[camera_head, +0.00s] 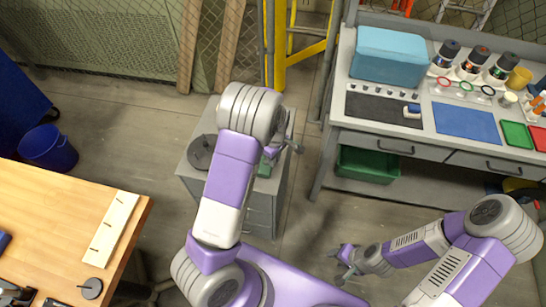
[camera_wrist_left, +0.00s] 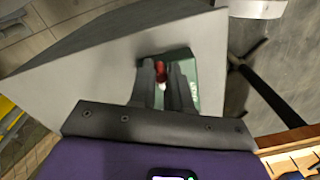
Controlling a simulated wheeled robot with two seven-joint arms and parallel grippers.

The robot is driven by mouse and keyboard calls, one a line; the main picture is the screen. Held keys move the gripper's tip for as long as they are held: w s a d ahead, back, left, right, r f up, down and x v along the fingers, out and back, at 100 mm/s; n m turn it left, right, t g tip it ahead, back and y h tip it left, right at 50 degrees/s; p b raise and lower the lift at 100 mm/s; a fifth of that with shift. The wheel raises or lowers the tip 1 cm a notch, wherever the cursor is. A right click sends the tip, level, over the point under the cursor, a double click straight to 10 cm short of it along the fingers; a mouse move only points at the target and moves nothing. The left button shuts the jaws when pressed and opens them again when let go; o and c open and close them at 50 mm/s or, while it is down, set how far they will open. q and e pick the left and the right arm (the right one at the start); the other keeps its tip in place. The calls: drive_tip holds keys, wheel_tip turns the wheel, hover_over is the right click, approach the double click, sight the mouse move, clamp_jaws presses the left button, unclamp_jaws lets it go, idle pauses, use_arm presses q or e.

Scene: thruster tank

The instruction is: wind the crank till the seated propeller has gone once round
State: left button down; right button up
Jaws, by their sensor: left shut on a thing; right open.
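My left gripper (camera_head: 270,151) is over the grey cabinet in the head view, its fingers partly hidden by my own arm. In the left wrist view the two dark fingers (camera_wrist_left: 162,88) are shut on a small red piece with a white tip, which looks like the crank handle (camera_wrist_left: 160,72). A green surface shows just behind it. A dark round disc (camera_head: 201,150) lies on the left part of the cabinet top; I cannot tell whether it is the propeller. My right gripper (camera_head: 343,262) is open and empty, low over the floor, well away from the cabinet.
The grey cabinet (camera_head: 262,219) stands alone on the floor. A wooden table (camera_head: 40,225) is at left, a blue bin (camera_head: 48,148) behind it. A grey workbench (camera_head: 345,122) at right holds a blue box (camera_head: 389,55) and coloured mats. Floor is clear between cabinet and workbench.

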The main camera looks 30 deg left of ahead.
use_arm(q)
drive_tip(key=n, duration=0.1)
drive_tip(key=n+p, duration=0.1)
drive_tip(key=w+n+p, duration=0.1)
drive_tip(key=shift+a+r+n, duration=0.15)
drive_tip(key=shift+a+n, duration=0.1)
drive_tip(key=shift+n, duration=0.15)
drive_tip(key=n+p, duration=0.2)
drive_tip(key=n, duration=0.1)
drive_tip(key=w+a+n+p, duration=0.1)
drive_tip(key=n, duration=0.1)
drive_tip(key=n+p, duration=0.1)
drive_tip(key=n, duration=0.1)
drive_tip(key=a+n, duration=0.1)
drive_tip(key=n, duration=0.1)
drive_tip(key=n+p, duration=0.1)
drive_tip(key=shift+w+a+n+p, duration=0.2)
drive_tip(key=shift+a+n+p, duration=0.05)
drive_tip(key=shift+n+p, duration=0.15)
drive_tip(key=shift+s+a+n+p, duration=0.1)
drive_tip(key=shift+a+n+p, duration=0.25)
drive_tip(key=shift+n, duration=0.7)
drive_tip(key=shift+a+n+p, duration=0.2)
drive_tip(key=shift+n+p, duration=0.2)
drive_tip(key=shift+n, duration=0.65)
drive_tip(key=c, duration=1.1)
unclamp_jaws()
